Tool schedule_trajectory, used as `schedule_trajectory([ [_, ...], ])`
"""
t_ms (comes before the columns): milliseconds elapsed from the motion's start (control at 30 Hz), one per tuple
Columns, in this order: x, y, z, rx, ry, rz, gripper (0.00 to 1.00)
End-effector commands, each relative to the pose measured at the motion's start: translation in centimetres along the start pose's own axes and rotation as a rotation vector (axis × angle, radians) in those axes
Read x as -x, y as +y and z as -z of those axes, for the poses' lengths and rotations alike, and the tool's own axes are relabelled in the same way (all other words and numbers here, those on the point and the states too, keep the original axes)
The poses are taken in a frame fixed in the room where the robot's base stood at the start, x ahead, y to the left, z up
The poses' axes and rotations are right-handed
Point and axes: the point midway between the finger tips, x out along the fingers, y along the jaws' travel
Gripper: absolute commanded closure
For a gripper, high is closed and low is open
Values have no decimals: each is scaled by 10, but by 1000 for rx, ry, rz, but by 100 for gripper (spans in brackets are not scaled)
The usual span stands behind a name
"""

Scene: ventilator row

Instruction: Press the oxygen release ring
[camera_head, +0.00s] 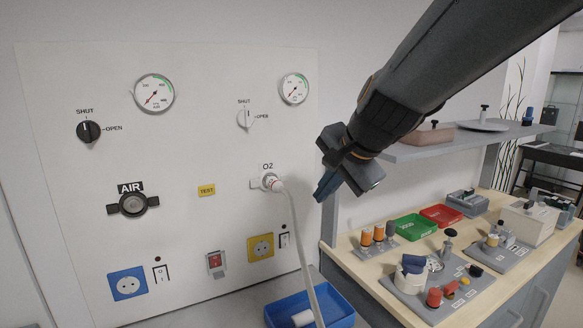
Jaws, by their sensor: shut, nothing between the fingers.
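The O2 outlet (258,184) sits on the white wall panel under the "O2" label. A white connector (275,185) is plugged into it, with a pale hose (300,240) hanging down from it. The release ring is around this connector and too small to make out clearly. My gripper (321,194) is shut and empty, to the right of the connector and apart from it, in front of the panel's right edge. My arm comes in from the upper right.
The panel also carries an AIR outlet (133,204), a black knob (88,131), a white knob (246,118), gauges (153,93) and sockets (128,284). A blue bin (341,311) stands below the hose. A shelf (450,143) and a cluttered bench (365,262) stand at right.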

Motion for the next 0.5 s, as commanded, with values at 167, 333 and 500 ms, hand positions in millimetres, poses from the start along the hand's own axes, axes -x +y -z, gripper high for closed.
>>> schedule_trajectory([
  [167, 39, -57, 6, -191, 7, 132, 100],
  [333, 41, -62, 6, -216, 5, 144, 100],
  [500, 41, -61, 6, -213, 6, 143, 100],
])
